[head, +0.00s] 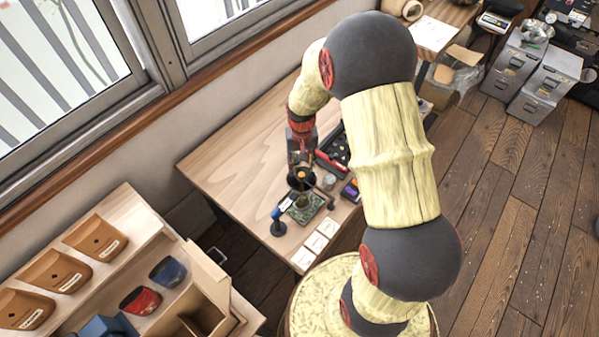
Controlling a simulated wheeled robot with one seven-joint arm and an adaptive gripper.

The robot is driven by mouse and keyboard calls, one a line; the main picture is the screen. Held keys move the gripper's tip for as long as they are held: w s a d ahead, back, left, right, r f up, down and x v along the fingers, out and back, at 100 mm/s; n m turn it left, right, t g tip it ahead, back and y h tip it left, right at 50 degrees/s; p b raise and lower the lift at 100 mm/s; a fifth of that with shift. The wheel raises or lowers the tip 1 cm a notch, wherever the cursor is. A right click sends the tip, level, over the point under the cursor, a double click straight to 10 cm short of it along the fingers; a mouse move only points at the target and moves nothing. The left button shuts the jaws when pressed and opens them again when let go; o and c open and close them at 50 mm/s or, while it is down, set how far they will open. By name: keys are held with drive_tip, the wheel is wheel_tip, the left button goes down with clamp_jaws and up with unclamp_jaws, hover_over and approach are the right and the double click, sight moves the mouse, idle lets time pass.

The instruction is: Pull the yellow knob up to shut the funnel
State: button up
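My gripper (300,168) points down over the wooden table, right above the dark round funnel (294,183). A small yellow-orange spot, which looks like the knob (301,174), shows at the fingertips. I cannot tell whether the fingers touch it or are closed around it. Below the funnel, a small cup-like thing (302,201) stands on a green patterned mat (311,214). The gripper partly hides the funnel and its knob.
A blue-and-black stand (278,224) is left of the mat. White cards (316,242) lie near the table's front edge. A red-and-black tray (331,160) and small items sit to the right. The table's left part (232,165) is clear. A window wall runs behind.

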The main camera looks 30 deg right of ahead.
sight(302, 174)
drive_tip(key=shift+f, duration=2.2)
clamp_jaws()
